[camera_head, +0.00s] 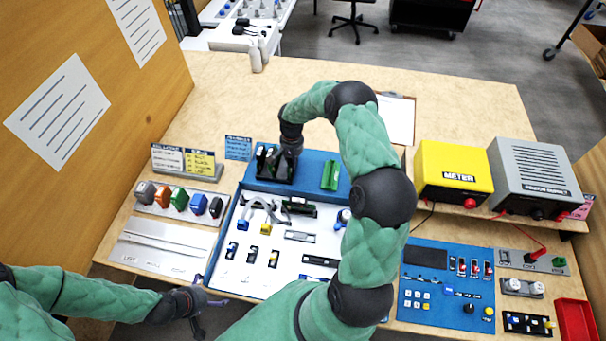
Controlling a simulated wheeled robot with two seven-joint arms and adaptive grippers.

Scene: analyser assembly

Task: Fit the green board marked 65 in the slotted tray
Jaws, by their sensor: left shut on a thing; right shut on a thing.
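The black slotted tray (263,167) stands on the blue mat at the back of the white work tray. My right gripper (288,155) reaches over it from above and is shut on a thin board, mostly hidden by the fingers, at the tray's right part. I cannot tell how deep the board sits, and no number 65 is readable. A green block-like part (330,175) lies on the mat to the right, apart from the gripper. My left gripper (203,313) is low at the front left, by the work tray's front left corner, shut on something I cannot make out.
The white work tray (225,275) holds several small parts and a cable. Coloured connectors (173,198) stand in a row at left. A yellow meter (453,170) and a grey power supply (528,178) stand at right.

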